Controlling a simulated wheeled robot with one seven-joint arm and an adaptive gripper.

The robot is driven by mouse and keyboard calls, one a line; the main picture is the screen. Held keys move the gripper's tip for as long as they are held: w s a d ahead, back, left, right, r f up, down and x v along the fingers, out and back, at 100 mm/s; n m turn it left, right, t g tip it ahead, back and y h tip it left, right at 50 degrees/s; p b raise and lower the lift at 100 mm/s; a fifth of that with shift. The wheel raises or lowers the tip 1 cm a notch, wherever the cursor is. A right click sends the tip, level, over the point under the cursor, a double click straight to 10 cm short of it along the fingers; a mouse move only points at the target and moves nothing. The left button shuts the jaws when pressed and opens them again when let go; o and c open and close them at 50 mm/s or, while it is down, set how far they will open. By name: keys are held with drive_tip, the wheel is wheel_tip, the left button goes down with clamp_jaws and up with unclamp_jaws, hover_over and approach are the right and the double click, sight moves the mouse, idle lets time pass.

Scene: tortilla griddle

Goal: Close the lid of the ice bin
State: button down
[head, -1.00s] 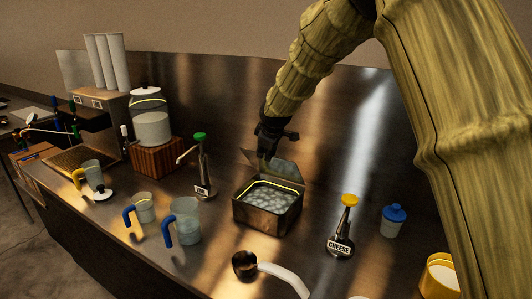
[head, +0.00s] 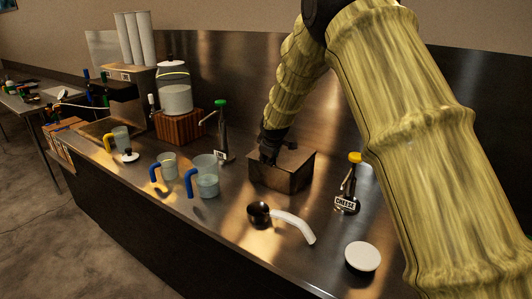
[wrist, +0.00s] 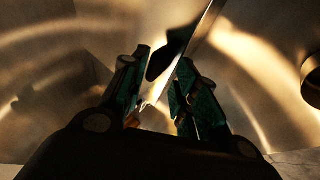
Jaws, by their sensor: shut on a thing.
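The metal ice bin (head: 282,178) stands on the steel counter in the middle of the head view. Its lid (head: 298,160) lies over the top and hides the ice; whether it is fully seated I cannot tell. My gripper (head: 268,158) is at the bin's left side, at the lid's edge, pointing down. In the wrist view the two green-padded fingers (wrist: 163,85) have a thin bright metal edge between them, which looks like the lid's edge. My gripper is shut on it.
A cheese dispenser (head: 347,190) stands right of the bin, and a green-topped dispenser (head: 221,135) left. Blue-handled pitchers (head: 207,180) stand at front left. A ladle (head: 258,214) with a white handle and a white round lid (head: 362,257) lie in front.

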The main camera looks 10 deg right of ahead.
drive_tip(key=c, duration=1.2)
unclamp_jaws()
drive_tip(key=shift+w+r, duration=0.15)
drive_tip(key=shift+r, duration=0.1)
drive_tip(key=shift+r, duration=0.1)
drive_tip(key=v, duration=1.2)
drive_tip(key=shift+d, duration=0.1)
